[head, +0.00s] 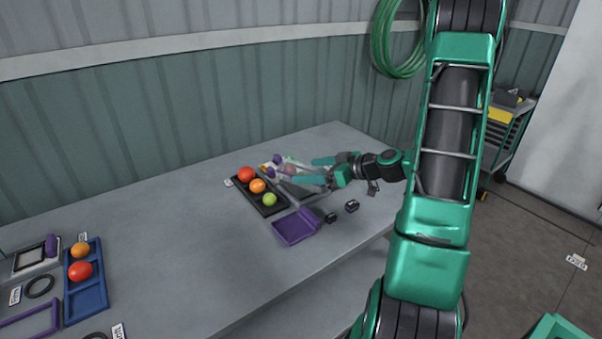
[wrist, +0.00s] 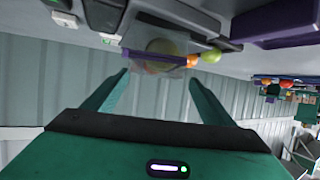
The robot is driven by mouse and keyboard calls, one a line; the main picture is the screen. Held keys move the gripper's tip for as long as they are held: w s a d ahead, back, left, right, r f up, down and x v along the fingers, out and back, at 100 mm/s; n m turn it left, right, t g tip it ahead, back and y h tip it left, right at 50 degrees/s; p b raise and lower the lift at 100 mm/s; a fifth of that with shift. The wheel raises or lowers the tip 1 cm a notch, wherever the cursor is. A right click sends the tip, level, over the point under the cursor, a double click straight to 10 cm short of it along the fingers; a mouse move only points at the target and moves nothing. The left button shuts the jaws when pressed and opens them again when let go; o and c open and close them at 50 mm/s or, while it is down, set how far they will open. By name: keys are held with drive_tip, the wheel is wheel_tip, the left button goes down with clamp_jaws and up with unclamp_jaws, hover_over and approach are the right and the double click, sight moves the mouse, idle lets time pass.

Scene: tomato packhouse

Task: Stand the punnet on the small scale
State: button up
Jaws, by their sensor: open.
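A clear punnet (head: 286,166) with round produce in it is near the far right part of the table. In the wrist view the see-through punnet (wrist: 160,62) shows between and just beyond the fingertips, with a pale green and an orange shape inside. My gripper (head: 303,171) is open, its two teal fingers spread and pointing at the punnet; in the wrist view the gripper (wrist: 158,76) shows no clear contact with it. A dark grey flat object (head: 300,190) lies under the gripper, partly hidden; I cannot tell whether it is the small scale.
A black tray (head: 244,200) with red, orange and green tomatoes stands left of the gripper. A purple tray (head: 296,227) and two small dark blocks (head: 352,206) lie nearer the front edge. A blue tray (head: 73,306) with tomatoes is far left.

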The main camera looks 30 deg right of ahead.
drive_tip(key=v, duration=0.8)
drive_tip(key=shift+s, duration=0.2)
